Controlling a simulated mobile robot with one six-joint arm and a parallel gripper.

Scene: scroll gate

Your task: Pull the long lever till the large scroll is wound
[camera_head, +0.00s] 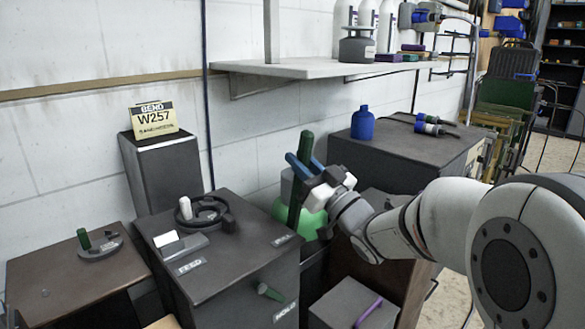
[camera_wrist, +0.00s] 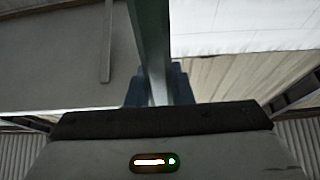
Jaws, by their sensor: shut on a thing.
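The long lever (camera_head: 296,205) is a dark bar with a green upper end, standing nearly upright with a slight tilt beside the dark cabinet. My gripper (camera_head: 302,168) is shut on its upper part, with blue fingers on either side. In the wrist view the lever (camera_wrist: 151,45) runs up between the blue fingers (camera_wrist: 158,90). A dark curled piece (camera_head: 213,207), which may be the large scroll, lies on the cabinet top beside a white upright peg. How far it is wound is too small to tell.
The dark cabinet (camera_head: 225,262) has a short green-tipped handle (camera_head: 268,291) on its front. A brown table (camera_head: 60,280) at left bears a smaller curved piece with a green peg. A yellow W257 sign (camera_head: 154,119) stands behind. A blue bottle (camera_head: 363,124) stands on the right-hand cabinet.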

